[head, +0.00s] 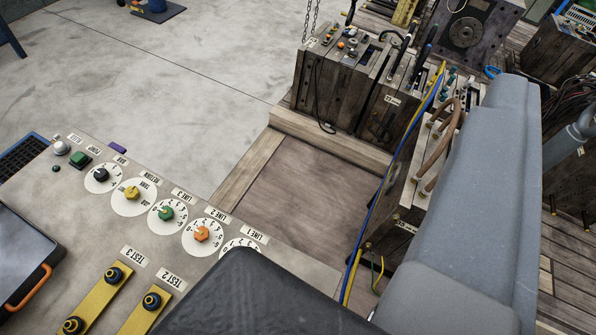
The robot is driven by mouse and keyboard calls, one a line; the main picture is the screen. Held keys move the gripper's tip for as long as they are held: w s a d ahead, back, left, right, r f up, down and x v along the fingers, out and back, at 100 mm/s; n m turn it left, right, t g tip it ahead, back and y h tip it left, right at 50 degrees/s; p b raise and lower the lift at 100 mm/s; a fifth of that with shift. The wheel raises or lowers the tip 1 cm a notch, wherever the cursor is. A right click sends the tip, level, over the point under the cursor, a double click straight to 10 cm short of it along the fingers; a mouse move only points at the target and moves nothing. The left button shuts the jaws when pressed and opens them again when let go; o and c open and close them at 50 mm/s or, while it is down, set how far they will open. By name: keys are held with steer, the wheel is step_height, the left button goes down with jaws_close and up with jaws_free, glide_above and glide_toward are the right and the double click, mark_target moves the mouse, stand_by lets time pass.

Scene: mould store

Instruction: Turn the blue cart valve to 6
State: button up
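I cannot pick out a blue valve. A grey panel (105,218) at the lower left carries a row of white dials with small knobs: a black knob (101,174), a yellow knob (133,192), a green knob (166,213) and an orange knob (202,234). Dial numbers are too small to read surely. My gripper's fingers are not in view. A large grey shape at the right looks like my arm.
Yellow bars (95,305) with dark round fittings and a dark tablet-like case (22,262) lie on the panel. Wooden-sided mould blocks (342,92) with hoses stand on a timber pallet (300,190) beyond it.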

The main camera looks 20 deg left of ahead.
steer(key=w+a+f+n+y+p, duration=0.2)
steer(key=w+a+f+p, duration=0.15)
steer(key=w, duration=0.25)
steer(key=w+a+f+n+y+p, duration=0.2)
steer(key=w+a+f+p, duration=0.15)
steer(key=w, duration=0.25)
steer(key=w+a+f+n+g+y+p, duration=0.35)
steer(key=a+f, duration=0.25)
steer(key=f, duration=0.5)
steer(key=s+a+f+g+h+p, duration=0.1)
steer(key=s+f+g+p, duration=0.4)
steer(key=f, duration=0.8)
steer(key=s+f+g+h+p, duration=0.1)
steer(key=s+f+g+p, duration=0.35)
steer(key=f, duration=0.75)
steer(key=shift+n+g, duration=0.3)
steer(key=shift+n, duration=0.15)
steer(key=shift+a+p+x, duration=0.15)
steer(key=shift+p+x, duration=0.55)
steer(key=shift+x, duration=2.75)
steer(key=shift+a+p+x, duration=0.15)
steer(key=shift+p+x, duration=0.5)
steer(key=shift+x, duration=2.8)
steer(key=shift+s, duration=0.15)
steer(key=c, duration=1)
